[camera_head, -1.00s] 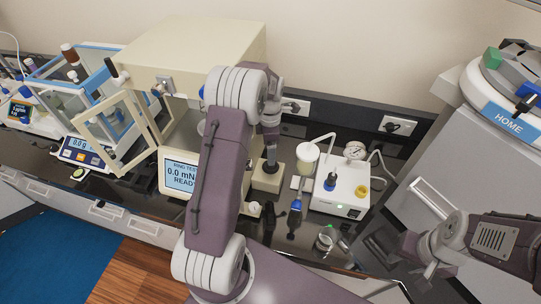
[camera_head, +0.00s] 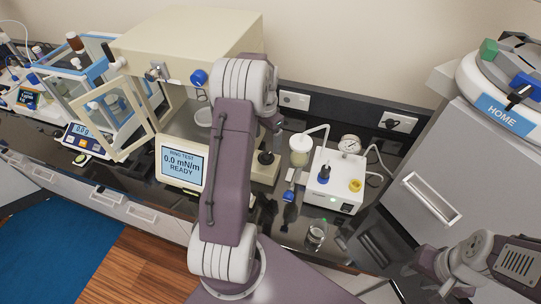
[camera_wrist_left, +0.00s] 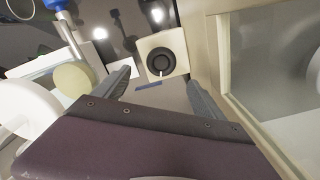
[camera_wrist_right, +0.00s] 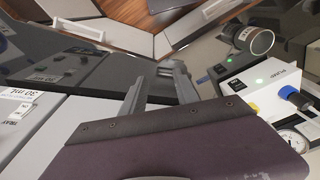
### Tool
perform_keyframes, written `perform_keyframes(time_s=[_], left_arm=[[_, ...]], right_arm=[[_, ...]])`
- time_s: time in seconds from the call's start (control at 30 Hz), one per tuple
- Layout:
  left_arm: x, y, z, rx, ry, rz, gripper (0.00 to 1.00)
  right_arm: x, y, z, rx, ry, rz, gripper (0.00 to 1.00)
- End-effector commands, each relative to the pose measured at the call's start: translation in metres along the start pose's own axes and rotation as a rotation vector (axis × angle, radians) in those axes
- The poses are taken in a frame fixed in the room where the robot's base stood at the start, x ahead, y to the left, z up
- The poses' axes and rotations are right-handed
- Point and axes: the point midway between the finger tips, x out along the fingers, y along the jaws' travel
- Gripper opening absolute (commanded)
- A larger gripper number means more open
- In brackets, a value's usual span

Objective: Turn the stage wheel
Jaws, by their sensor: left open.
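The stage wheel appears to be the round black knob (camera_head: 265,158) on a cream block at the right side of the ring-test instrument (camera_head: 182,165). In the left wrist view the black knob (camera_wrist_left: 161,62) shows from above, with a small pale mark on its rim. My left gripper (camera_wrist_left: 160,92) is open and empty. The knob lies beyond the gap between its fingers, apart from them. In the head view my left arm hides most of this gripper. My right gripper (camera_wrist_right: 157,80) is open and empty, low at the right, away from the knob.
A white pump box (camera_head: 335,180) with blue and yellow fittings stands right of the knob. A small glass jar (camera_head: 315,236) stands in front of it. The instrument's open door (camera_head: 108,118) sticks out at the left. A grey cabinet (camera_head: 435,180) stands at the right.

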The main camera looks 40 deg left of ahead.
Motion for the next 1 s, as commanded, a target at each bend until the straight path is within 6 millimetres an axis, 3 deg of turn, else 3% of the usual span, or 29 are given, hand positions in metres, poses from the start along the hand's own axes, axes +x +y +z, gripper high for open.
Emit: perform_keyframes(time_s=[0.4,0.77,1.0], left_arm=[[0.074,0.001,0.001,0.0,-0.004,0.003,0.81],[0.087,0.001,0.0,-0.001,-0.001,0.001,0.81],[0.086,0.001,0.0,-0.001,-0.001,0.0,0.18]], right_arm=[[-0.026,-0.001,-0.003,0.0,0.0,0.0,0.36],[-0.026,-0.001,-0.003,0.0,0.0,0.0,0.36],[-0.026,-0.001,-0.003,0.0,0.0,0.0,0.36]])
